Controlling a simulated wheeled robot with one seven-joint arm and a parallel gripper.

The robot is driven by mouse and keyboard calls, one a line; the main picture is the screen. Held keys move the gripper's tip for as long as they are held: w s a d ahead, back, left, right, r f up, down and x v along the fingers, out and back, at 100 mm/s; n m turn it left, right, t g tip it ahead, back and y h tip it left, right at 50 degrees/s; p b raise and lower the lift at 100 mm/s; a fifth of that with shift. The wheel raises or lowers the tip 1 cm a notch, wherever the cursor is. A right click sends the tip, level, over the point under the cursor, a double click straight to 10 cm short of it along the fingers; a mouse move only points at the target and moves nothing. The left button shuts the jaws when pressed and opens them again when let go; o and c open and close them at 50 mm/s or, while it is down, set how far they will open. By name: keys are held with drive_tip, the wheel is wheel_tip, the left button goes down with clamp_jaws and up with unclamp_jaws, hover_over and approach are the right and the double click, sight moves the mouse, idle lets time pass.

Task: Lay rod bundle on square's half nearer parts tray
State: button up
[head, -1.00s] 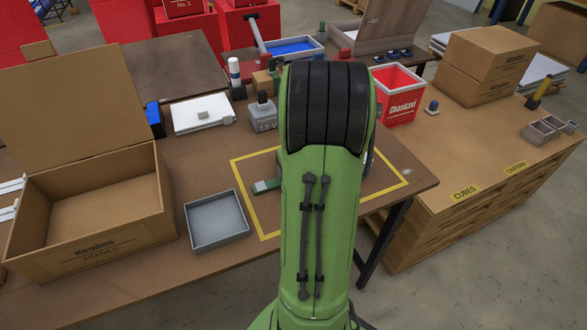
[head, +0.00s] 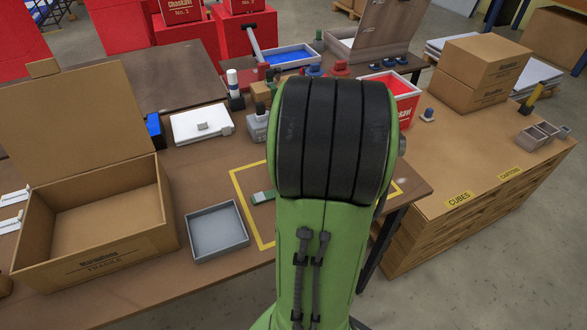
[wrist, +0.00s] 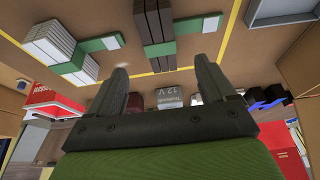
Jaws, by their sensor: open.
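A bundle of dark grey rods (wrist: 161,48) lies inside the yellow square (wrist: 236,22), crossed by a green strip. In the head view only a green end (head: 263,196) shows; my arm hides the rest. A second group of lighter grey bars (wrist: 48,45) with green pieces lies to its left in the wrist view, by the square's other side. The grey parts tray (head: 217,232) stands just left of the square, with its edge also in the wrist view (wrist: 282,10). My gripper (wrist: 162,66) is open and empty, its fingers apart and pointing towards the dark rods.
An open cardboard box (head: 95,245) stands left of the tray. The tabletop between box and square is narrow.

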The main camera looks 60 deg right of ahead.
drive_tip(key=w+a+r+n, duration=0.1)
drive_tip(key=a+r, duration=0.2)
drive_tip(key=a, duration=0.4)
drive_tip(key=w+a+r+n, duration=0.2)
drive_tip(key=a+r, duration=0.1)
drive_tip(key=a, duration=0.4)
drive_tip(key=s+a+r+n+y, duration=0.1)
drive_tip(key=s+a, duration=0.3)
drive_tip(key=a, duration=0.3)
drive_tip(key=s+a+n+t+y, duration=0.1)
drive_tip(key=s+a+n, duration=0.1)
drive_tip(key=s+a, duration=0.2)
drive_tip(key=a, duration=0.3)
drive_tip(key=shift+s+a+r+t, duration=0.25)
drive_tip(key=shift+a+r+t, duration=0.05)
drive_tip(key=shift+a+r, duration=0.1)
wheel_tip(320, 180, up, 5)
drive_tip(key=p, duration=0.5)
drive_tip(key=shift+r, duration=0.15)
